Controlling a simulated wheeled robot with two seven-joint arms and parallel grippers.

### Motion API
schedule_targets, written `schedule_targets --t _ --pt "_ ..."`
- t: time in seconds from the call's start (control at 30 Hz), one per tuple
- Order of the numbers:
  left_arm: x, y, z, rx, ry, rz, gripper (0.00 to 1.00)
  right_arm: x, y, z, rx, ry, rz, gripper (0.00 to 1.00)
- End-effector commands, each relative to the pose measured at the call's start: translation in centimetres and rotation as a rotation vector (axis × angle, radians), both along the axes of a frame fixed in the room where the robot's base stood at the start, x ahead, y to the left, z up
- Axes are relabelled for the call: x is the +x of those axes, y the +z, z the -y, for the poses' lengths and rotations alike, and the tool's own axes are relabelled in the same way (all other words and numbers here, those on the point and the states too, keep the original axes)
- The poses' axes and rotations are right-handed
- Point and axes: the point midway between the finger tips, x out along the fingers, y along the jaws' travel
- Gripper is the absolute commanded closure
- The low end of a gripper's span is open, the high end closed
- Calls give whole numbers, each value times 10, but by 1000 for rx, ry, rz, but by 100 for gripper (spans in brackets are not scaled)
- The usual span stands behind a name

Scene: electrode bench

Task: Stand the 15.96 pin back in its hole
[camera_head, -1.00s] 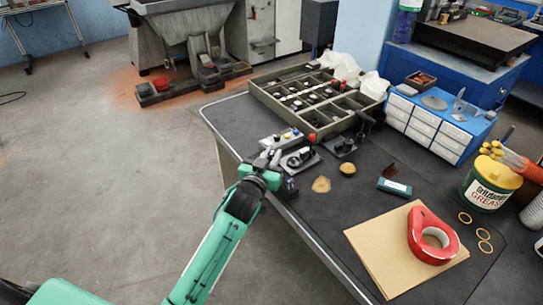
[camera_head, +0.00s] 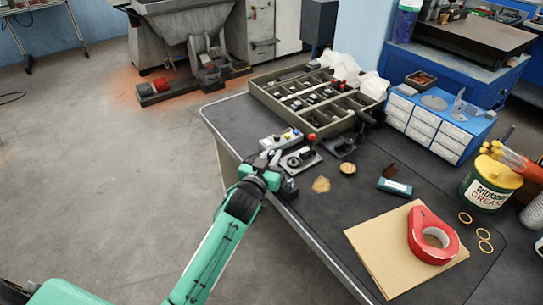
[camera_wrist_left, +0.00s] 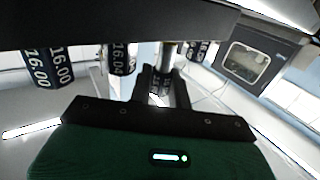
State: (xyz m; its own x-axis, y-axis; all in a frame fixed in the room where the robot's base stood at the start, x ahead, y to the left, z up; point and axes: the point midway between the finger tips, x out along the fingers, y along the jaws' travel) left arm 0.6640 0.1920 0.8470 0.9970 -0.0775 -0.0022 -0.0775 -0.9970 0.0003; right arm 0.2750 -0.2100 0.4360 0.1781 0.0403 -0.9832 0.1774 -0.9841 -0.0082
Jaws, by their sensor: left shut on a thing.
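My left gripper (camera_head: 265,158) is at the left edge of the bench, beside a small light block (camera_head: 287,138) and a dark fixture with a pale plate (camera_head: 300,160). Another labelled pin (camera_wrist_left: 197,50) is to the right. I cannot see the empty hole or whether the held pin touches it. My right gripper is not in view.
A compartment tray (camera_head: 262,96) with small parts stands behind. A blue drawer cabinet (camera_head: 450,125), brown sheet (camera_head: 375,252), red tape dispenser (camera_head: 418,230) and grease tin (camera_head: 487,185) are on the right. The dark bench top between them has clear room.

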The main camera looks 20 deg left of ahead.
Motion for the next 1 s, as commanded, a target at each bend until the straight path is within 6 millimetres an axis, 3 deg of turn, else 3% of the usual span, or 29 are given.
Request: schedule_targets --t 0.8,0.83,0.93,1.0 --pt "0 -19 0 -1 0 0 100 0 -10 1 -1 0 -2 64" --pt "0 -18 0 0 0 0 75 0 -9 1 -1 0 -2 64" --pt "0 -18 0 0 -1 -1 56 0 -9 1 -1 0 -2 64" --pt "0 -19 1 -1 -1 -3 56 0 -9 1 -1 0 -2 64"
